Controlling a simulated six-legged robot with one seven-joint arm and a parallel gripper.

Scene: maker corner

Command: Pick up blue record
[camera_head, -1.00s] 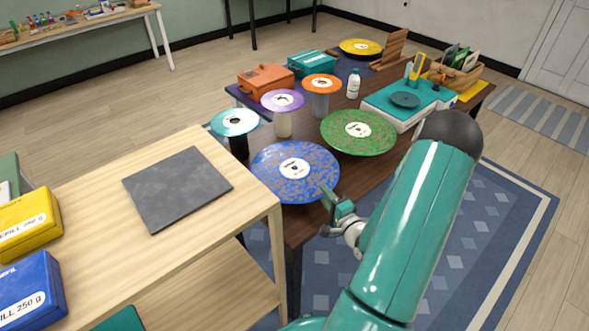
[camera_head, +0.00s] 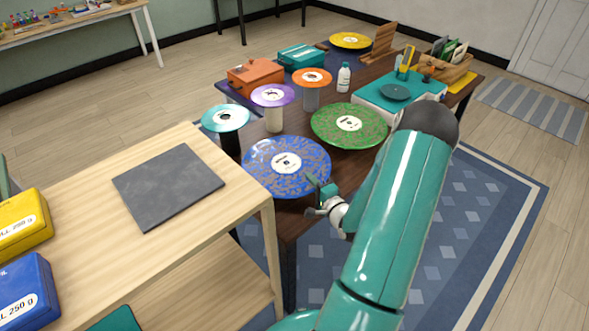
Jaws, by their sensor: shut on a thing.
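The blue record (camera_head: 262,178) is a blue disc with tan speckles and a white label, at the near end of the dark wooden table (camera_head: 300,216). My gripper (camera_head: 318,186) is at the record's right edge, shut on its rim. Part of the far finger is hidden by the disc or too small to make out. The record looks roughly level; I cannot tell whether it is clear of its support, which is hidden beneath it.
A green record (camera_head: 330,128) is just behind. Teal (camera_head: 212,120), purple (camera_head: 258,96) and orange (camera_head: 300,76) discs stand on holders to the left and behind. A turntable (camera_head: 372,92) is at right. A wooden bench (camera_head: 215,225) with a dark slab (camera_head: 165,185) is front left.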

